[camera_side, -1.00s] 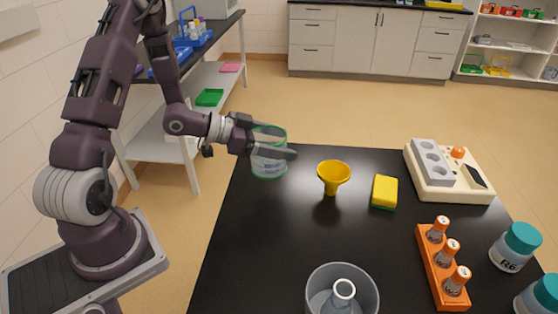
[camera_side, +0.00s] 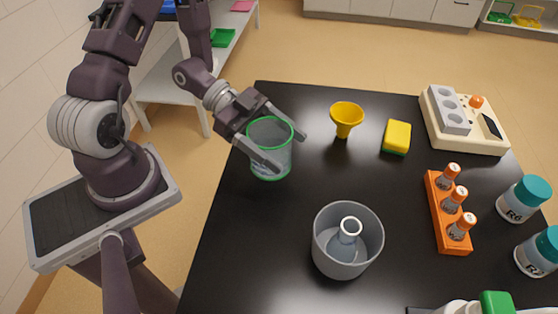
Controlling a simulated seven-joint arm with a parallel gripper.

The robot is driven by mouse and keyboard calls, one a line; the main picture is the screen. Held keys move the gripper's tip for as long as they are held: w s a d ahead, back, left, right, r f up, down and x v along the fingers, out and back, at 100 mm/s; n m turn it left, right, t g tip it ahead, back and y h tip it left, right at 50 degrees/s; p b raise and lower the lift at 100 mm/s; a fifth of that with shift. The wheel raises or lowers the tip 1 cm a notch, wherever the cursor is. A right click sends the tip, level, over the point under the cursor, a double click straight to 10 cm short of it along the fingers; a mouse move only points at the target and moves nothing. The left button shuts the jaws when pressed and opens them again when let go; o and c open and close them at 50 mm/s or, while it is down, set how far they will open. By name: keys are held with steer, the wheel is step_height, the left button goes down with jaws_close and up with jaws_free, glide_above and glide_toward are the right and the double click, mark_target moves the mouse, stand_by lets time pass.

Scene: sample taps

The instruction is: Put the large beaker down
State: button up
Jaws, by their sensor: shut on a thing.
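The large beaker (camera_side: 270,158) is clear with a green rim and stands upright near the left edge of the black table (camera_side: 240,235) in the side view. My gripper (camera_side: 290,152) comes from the upper left with one finger on each side of the beaker, shut on it below the rim. The beaker's base appears at or just above the tabletop; I cannot tell whether it touches.
A yellow funnel (camera_side: 346,117) and a sponge (camera_side: 396,137) are to the right. A grey container (camera_side: 347,245) holding a flask is in front. An orange vial rack (camera_side: 447,222), teal-lidded jars (camera_side: 523,199) and a cream device (camera_side: 465,120) stand farther right. Tabletop around the beaker is clear.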

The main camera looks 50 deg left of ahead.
mark_target(288, 163)
steer(key=shift+f, duration=1.95)
steer(key=o, duration=1.3)
steer(key=shift+f, duration=0.15)
steer(key=shift+o, duration=0.2)
steer(key=v, duration=1.2)
steer(key=shift+s, duration=0.1)
